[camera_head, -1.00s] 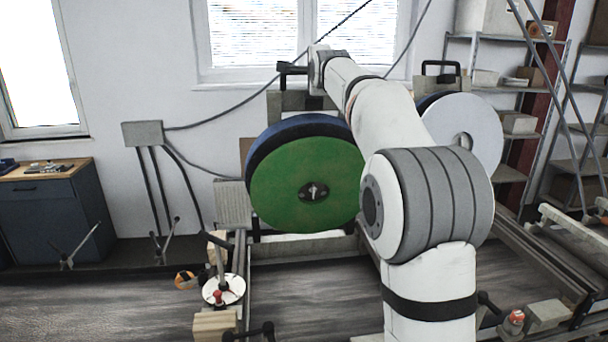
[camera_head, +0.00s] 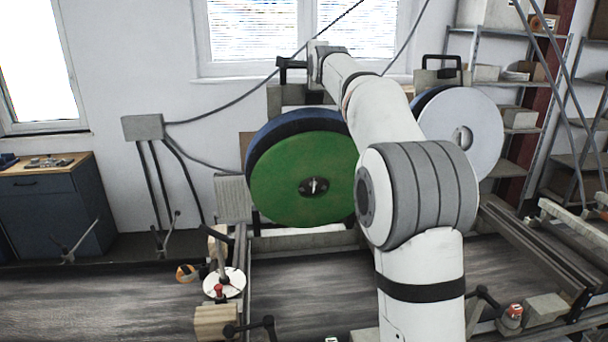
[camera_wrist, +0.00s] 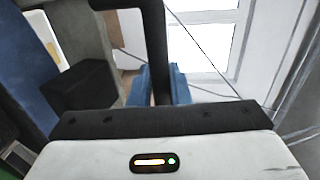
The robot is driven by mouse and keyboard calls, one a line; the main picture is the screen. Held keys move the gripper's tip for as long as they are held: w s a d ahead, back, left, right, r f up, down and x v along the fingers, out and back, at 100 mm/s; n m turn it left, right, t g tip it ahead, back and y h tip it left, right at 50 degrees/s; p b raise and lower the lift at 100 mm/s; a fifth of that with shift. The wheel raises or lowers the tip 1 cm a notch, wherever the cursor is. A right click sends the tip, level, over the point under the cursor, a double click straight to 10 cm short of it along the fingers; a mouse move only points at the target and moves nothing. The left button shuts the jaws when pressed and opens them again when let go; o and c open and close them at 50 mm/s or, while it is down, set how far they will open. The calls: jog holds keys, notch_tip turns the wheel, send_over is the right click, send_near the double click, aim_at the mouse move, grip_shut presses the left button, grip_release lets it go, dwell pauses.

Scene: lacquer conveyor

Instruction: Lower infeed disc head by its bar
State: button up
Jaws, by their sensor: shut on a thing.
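The left disc head has a green-faced disc (camera_head: 300,182) with a dark blue rim, standing upright below a beige housing (camera_head: 285,97). A black bar (camera_head: 281,74) rises from that housing, partly hidden behind my arm's end. In the wrist view the black bar (camera_wrist: 156,40) runs down between the blue fingertips of my gripper (camera_wrist: 160,84), which is shut on it. In the head view the fingertips are too small and covered to make out. The blue rim shows at the left edge of the wrist view.
A second head with a white disc (camera_head: 465,135) and its own black bar (camera_head: 441,62) stands to the right. A conveyor frame (camera_head: 540,250) runs at the right. A wooden block (camera_head: 215,320) and a small white disc (camera_head: 224,283) sit in front left. Cables cross the wall.

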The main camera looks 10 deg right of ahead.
grip_shut()
jog(key=shift+s+f+b, duration=0.1)
jog(key=shift+f+b, duration=0.05)
jog(key=shift+b, duration=0.2)
jog(key=s+f+b, duration=0.2)
jog(key=s+b, duration=0.5)
jog(key=shift+f+b, duration=0.25)
jog(key=shift+b, duration=0.1)
jog(key=shift+s, duration=0.1)
jog(key=s+f+b, duration=0.4)
jog(key=s+b, duration=0.2)
jog(key=b, duration=0.1)
jog(key=shift+s+b, duration=0.35)
jog(key=shift+s, duration=0.05)
